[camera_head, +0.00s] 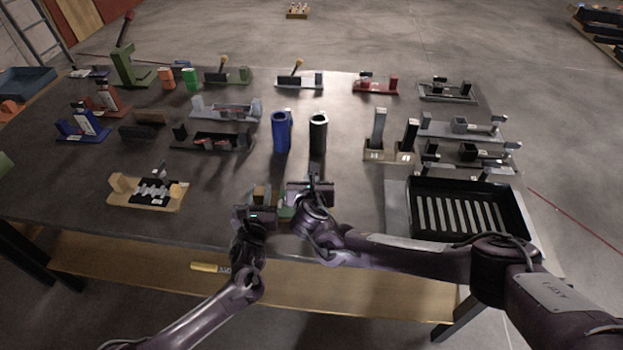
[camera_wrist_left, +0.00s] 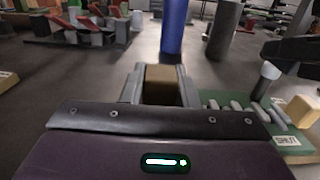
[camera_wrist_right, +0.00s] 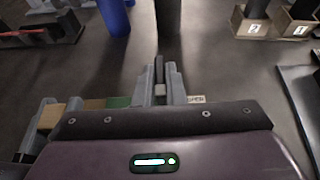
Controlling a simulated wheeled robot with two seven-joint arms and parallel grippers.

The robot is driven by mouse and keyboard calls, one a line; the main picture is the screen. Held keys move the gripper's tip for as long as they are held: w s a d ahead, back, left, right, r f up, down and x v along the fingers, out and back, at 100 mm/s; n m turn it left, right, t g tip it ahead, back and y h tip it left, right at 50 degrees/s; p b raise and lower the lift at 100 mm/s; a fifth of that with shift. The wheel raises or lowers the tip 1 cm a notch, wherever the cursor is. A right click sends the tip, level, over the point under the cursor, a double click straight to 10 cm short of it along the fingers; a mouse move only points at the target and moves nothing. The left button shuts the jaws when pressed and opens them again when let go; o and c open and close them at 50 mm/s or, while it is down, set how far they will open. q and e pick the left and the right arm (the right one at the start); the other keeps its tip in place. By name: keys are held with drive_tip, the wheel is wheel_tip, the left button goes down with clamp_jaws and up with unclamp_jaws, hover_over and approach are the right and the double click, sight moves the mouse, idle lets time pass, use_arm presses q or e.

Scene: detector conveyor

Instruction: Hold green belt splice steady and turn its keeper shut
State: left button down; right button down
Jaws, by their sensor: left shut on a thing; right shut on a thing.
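The green belt splice (camera_head: 284,209) sits near the table's front edge, mostly hidden by my grippers in the head view. In the left wrist view its green base (camera_wrist_left: 231,101) carries grey teeth, a tan end block and a white label. My left gripper (camera_head: 259,193) is shut on a brown-tan block (camera_wrist_left: 160,84) at the splice's left end. My right gripper (camera_head: 313,181) is shut on a thin dark upright piece (camera_wrist_right: 159,72), apparently the keeper. The keeper's exact angle is hard to tell between the fingers. A grey knob-topped post (camera_wrist_left: 268,71) stands beside the teeth.
A tan splice fixture (camera_head: 120,184) stands to the left. Blue (camera_head: 281,132) and black (camera_head: 318,134) cylinders stand behind my grippers. A black slatted tray (camera_head: 412,211) lies to the right. Several other fixtures fill the back. The table around the splice is clear.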

idle(0.5)
drive_tip(key=c, duration=1.5)
unclamp_jaws()
drive_tip(key=v, duration=1.2)
use_arm(q)
drive_tip(key=c, duration=1)
unclamp_jaws()
drive_tip(key=shift+c, duration=0.2)
